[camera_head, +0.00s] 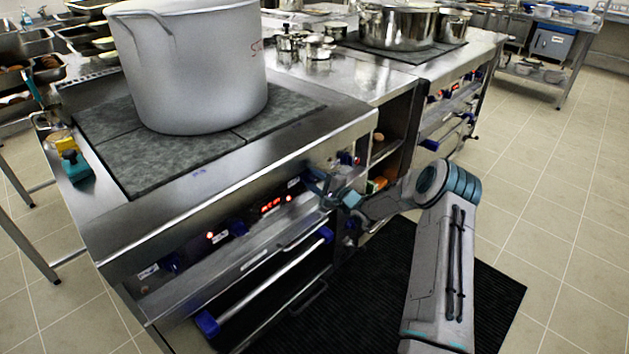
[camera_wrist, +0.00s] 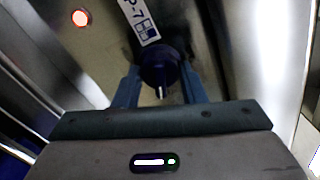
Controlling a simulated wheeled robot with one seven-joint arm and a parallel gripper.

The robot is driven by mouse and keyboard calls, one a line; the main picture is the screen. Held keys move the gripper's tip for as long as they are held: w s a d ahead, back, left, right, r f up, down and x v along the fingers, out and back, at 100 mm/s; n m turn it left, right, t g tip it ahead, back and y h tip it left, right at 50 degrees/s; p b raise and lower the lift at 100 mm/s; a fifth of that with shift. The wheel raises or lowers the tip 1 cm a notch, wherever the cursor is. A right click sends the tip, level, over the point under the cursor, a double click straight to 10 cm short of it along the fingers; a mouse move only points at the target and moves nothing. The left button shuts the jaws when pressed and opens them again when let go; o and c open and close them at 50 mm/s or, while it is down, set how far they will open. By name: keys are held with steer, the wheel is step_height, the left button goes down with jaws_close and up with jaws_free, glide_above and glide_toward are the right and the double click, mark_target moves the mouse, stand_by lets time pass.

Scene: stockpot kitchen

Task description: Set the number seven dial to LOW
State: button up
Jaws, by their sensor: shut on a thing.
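The number seven dial (camera_wrist: 160,66) is a dark blue round knob with a light pointer mark, in the wrist view. A white label (camera_wrist: 140,20) ending in "-7" sits on the steel panel beside it. My gripper (camera_wrist: 160,84) is shut on this dial, one finger on each side. In the head view my gripper (camera_head: 322,186) is at the right end of the near stove's front panel (camera_head: 225,228), and the dial there is mostly hidden by it. The LOW marking cannot be made out.
A lit red lamp (camera_wrist: 81,17) is on the panel near the label. A large stockpot (camera_head: 195,75) stands on the stove top. Oven door handles (camera_head: 265,285) stick out below the panel. Open floor (camera_head: 540,190) lies to the right.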

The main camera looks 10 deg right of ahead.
steer(key=o, duration=1)
steer(key=v, duration=1.3)
steer(key=shift+s+d+p, duration=0.25)
steer(key=shift+s+p, duration=0.05)
steer(key=s+r+n+g+h+p, duration=0.35)
steer(key=s+r+h, duration=0.2)
steer(key=r, duration=0.45)
steer(key=s+r+n+g+h+p, duration=0.35)
steer(key=r+n+h, duration=0.2)
steer(key=r, duration=0.45)
steer(key=s+a+r+n+g+p, duration=0.1)
steer(key=s+a+r+n, duration=0.1)
steer(key=s, duration=0.7)
steer(key=s+a+r+n+g+p, duration=0.1)
steer(key=s+a+r+g, duration=0.1)
steer(key=s+r, duration=0.3)
steer(key=s+a+r+n+g+p, duration=0.1)
steer(key=s+a+r+n+p, duration=0.1)
steer(key=s, duration=1.2)
steer(key=shift+a+r+n+g, duration=0.35)
steer(key=shift+a+r, duration=0.35)
steer(key=shift+a, duration=0.3)
